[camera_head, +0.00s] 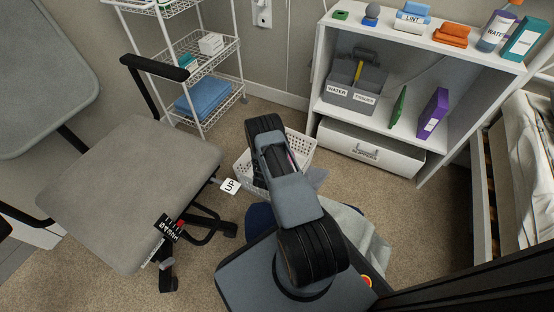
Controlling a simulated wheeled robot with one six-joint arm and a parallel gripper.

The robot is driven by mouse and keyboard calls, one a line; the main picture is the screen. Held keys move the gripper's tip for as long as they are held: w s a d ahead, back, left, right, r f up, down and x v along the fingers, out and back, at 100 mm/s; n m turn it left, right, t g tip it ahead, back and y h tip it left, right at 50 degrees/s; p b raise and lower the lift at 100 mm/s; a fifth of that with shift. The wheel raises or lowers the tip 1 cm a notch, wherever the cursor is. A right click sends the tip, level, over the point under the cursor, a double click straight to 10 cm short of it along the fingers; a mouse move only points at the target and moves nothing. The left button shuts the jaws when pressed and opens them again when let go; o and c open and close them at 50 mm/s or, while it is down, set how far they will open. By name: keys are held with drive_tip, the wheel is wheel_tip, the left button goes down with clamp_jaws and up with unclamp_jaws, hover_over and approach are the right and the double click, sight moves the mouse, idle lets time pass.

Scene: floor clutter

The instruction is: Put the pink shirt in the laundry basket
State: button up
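The white laundry basket (302,147) stands on the carpet in front of the shelf unit, and my arm covers much of it. A thin pink sliver (292,157) shows beside my arm, over the basket area. It may be part of the pink shirt, but too little shows to tell. My arm reaches over the basket and hides its own end, so my gripper's fingers do not show. I cannot tell whether it holds anything.
A grey office chair (130,180) stands left. A wire rack (205,95) and a white shelf unit (325,110) stand behind. A blue cloth (259,214) and a pale grey cloth (358,228) lie near my base. A bed (535,150) is right. Carpet is free right of the basket.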

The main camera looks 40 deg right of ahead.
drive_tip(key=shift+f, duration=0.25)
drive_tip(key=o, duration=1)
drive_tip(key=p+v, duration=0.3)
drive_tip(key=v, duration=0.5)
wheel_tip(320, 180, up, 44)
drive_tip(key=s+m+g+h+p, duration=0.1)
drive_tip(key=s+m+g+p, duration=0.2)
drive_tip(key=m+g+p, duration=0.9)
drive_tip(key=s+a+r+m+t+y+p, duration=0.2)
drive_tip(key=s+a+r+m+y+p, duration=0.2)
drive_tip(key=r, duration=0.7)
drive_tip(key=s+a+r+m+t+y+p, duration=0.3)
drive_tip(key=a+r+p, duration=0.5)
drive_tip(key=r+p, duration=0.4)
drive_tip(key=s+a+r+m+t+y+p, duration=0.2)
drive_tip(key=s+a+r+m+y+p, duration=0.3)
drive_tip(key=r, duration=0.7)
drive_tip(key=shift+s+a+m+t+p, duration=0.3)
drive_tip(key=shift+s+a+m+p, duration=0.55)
drive_tip(key=shift+p, duration=1)
